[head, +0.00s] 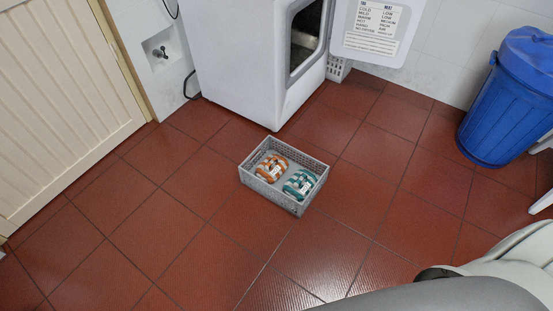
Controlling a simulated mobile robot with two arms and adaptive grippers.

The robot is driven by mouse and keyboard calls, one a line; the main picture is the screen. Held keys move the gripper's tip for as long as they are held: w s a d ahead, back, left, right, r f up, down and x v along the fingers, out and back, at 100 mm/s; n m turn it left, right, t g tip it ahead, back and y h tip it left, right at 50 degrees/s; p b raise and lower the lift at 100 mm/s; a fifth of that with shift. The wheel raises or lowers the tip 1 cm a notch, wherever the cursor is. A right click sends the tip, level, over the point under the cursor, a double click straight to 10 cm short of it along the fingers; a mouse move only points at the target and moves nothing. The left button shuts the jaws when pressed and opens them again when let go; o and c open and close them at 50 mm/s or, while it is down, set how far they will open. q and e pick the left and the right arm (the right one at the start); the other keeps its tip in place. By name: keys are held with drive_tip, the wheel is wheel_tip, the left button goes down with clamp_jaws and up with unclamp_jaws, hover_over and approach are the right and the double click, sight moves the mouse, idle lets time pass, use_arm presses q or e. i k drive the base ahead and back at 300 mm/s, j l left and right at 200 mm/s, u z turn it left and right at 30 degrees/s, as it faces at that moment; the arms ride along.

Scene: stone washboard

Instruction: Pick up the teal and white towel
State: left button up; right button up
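The teal and white towel (299,184) is a striped, rolled or folded bundle with a white band or label. It lies in the right half of a grey crate (270,197) on the tiled floor. An orange and white towel (270,167) lies beside it in the left half of the crate. Part of my own body shows at the bottom right. Neither gripper can be made out in the head view.
A white washing machine (245,55) with its door (370,30) open stands behind the crate. A blue lidded bin (508,100) stands at the right. A cream door (60,100) is at the left. The red tiled floor (190,230) around the crate is clear.

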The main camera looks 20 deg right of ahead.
sight(298, 187)
drive_tip(key=i+j, duration=0.15)
drive_tip(key=i, duration=0.45)
drive_tip(key=i+j, duration=0.2)
drive_tip(key=i, duration=0.45)
drive_tip(key=i+z, duration=0.15)
drive_tip(key=z, duration=0.25)
drive_tip(key=i+j+z, duration=0.15)
drive_tip(key=z, duration=0.2)
drive_tip(key=i+j+z, duration=0.1)
drive_tip(key=z, duration=0.3)
drive_tip(key=i+j+z, duration=0.1)
drive_tip(key=j+z, duration=0.25)
drive_tip(key=l, duration=0.1)
